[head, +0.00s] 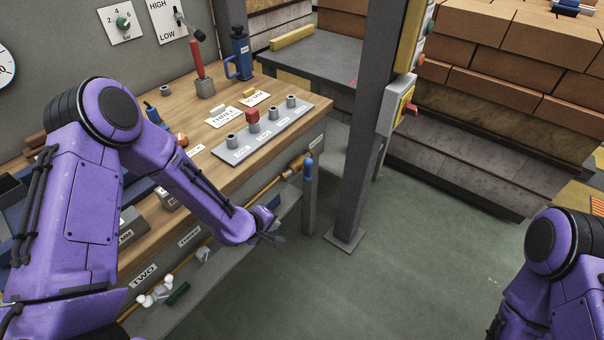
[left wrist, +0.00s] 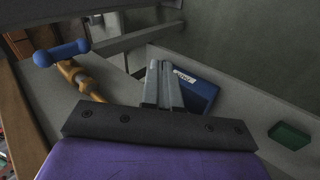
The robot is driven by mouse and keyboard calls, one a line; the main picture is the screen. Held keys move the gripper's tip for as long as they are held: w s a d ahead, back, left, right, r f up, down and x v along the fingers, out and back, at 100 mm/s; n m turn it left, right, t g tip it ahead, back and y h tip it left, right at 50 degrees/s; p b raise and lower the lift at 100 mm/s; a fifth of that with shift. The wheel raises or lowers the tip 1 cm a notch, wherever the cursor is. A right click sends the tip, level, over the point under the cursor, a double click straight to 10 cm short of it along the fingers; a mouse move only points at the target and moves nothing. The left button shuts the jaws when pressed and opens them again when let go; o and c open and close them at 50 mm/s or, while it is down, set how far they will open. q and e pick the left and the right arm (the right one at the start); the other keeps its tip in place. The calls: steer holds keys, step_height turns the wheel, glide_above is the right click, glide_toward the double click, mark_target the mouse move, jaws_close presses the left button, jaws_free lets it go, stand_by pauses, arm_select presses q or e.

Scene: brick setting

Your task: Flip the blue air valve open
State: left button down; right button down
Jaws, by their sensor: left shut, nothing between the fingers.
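The blue air valve handle (head: 309,166) sits at the right end of the brass pipe (head: 262,190) that runs along the bench's front. In the left wrist view the same blue handle (left wrist: 62,53) is a bar with rounded ends, lying crosswise to the brass fitting (left wrist: 78,76). My left gripper (head: 277,240) is below and left of the handle in the head view, apart from it. In the left wrist view its fingers (left wrist: 163,84) are together and empty, to the right of the handle. My right gripper is out of view; only its arm shows.
The wooden bench top (head: 200,150) holds a grey plate with knobs (head: 262,138), a red lever (head: 198,68) and labels. A grey pillar (head: 362,130) stands right of the valve. A blue bin (left wrist: 199,94) lies behind my fingers. The floor (head: 400,270) is clear.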

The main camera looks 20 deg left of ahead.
arm_select(q)
steer(key=w+r+n+t+h, duration=0.1)
steer(key=w+r, duration=0.6)
steer(key=r, duration=0.1)
steer(key=shift+a, duration=0.35)
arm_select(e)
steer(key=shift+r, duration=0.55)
arm_select(q)
steer(key=shift+f, duration=0.15)
steer(key=p, duration=0.1)
glide_toward(306, 180)
steer(key=shift+x, duration=3.35)
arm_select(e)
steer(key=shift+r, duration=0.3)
